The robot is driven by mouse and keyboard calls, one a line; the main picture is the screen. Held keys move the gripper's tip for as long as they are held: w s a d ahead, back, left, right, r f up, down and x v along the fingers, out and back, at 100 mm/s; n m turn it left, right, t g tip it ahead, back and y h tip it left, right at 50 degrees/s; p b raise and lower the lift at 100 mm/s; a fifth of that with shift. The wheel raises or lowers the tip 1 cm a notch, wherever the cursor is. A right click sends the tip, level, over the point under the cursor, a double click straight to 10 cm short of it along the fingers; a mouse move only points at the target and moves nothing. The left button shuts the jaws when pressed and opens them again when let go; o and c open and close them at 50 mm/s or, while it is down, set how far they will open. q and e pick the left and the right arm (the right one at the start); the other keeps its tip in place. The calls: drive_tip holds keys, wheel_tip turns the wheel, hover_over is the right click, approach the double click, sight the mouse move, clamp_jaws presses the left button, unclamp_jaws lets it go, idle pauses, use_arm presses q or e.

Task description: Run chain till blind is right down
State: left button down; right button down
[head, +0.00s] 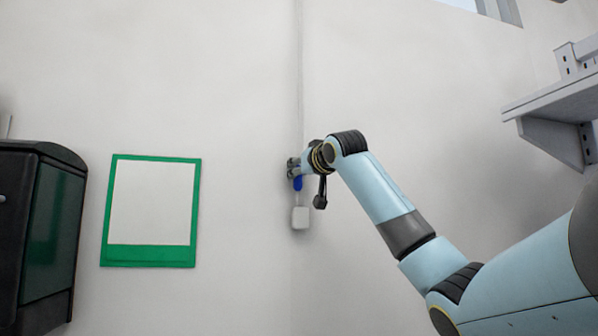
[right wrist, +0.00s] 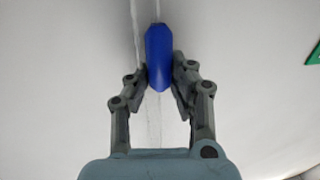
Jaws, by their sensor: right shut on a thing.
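A pale chain or cord (head: 299,80) runs straight down the wall near the corner. A blue piece (head: 298,184) is on it, and a white block (head: 300,217) hangs or is fixed below. My right gripper (head: 294,171) is at the chain, just above the white block. In the right wrist view, my right gripper's fingers (right wrist: 160,79) are shut on the sides of the blue piece (right wrist: 158,50), with the chain (right wrist: 137,15) passing beside or behind it. The blind cannot be made out. My left gripper is not in view.
A green-framed white panel (head: 150,256) is on the left wall. A dark cabinet (head: 22,160) stands at the far left. A grey shelf with brackets (head: 560,105) juts from the right wall. Part of a window (head: 497,10) shows at the top right. The wall around the chain is clear.

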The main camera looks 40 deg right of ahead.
drive_tip(key=c, duration=1.6)
unclamp_jaws()
drive_tip(key=shift+f, duration=0.4)
drive_tip(key=o, duration=0.5)
drive_tip(key=shift+r, duration=0.2)
drive_tip(key=shift+s, duration=0.15)
drive_tip(key=v, duration=1.2)
